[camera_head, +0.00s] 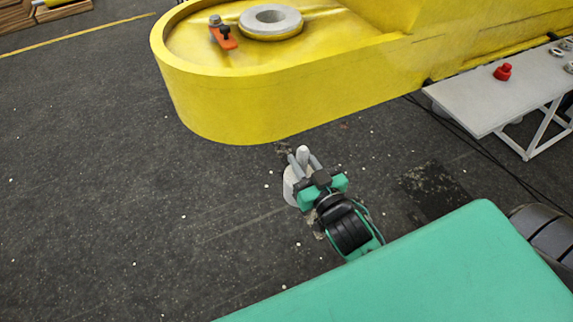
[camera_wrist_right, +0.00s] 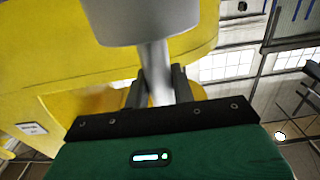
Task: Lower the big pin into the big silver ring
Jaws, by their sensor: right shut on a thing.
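The big silver ring (camera_head: 270,22) is set in the top of the yellow boom's (camera_head: 225,95) rounded end, its hole facing up. My right gripper (camera_head: 304,163) is in front of and below the boom's near edge, apart from the ring. It is shut on the big pin (camera_head: 290,188), which is pale grey and partly hidden by the gripper. In the right wrist view, the pin's narrow shaft (camera_wrist_right: 157,75) is between the two dark fingers, and its wide cylindrical part (camera_wrist_right: 145,22) is beyond them. My left gripper is not in view.
An orange piece with a bolt (camera_head: 222,36) sits on the boom, left of the ring. A light table (camera_head: 485,100) at the right carries a red part (camera_head: 503,72) and small rings (camera_head: 557,52). The dark floor (camera_head: 110,180) at the left is open.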

